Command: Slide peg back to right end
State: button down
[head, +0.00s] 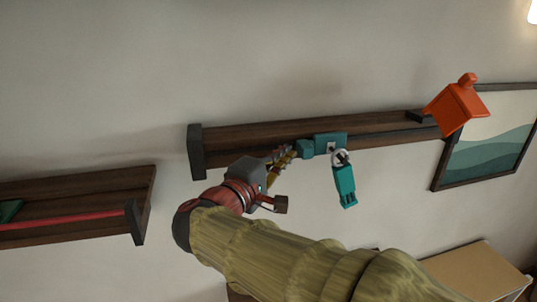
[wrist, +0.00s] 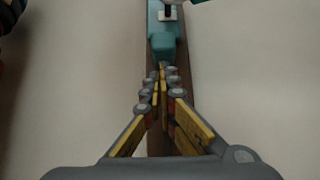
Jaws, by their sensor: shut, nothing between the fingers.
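A teal peg (head: 330,143) sits on a wooden wall rail (head: 250,135), right of the rail's middle. A teal block (head: 305,149) projects from its left side, and a ring with a teal tag (head: 345,186) hangs from it. My gripper (head: 291,152) is shut and empty, its tips close to the block's left side. In the wrist view, the shut tips (wrist: 160,70) point at the teal block (wrist: 163,46) along the rail. I cannot tell whether they touch it. The rail's right end is partly hidden behind an orange house-shaped thing (head: 458,108).
A dark end cap (head: 196,152) closes the rail's left end. A second wooden rail (head: 75,190) with a red strip is at the left. A framed picture (head: 490,150) hangs at the right, and a light wooden surface (head: 475,270) is below it.

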jog(key=shift+w+d, duration=0.2)
jog(key=shift+w, duration=0.05)
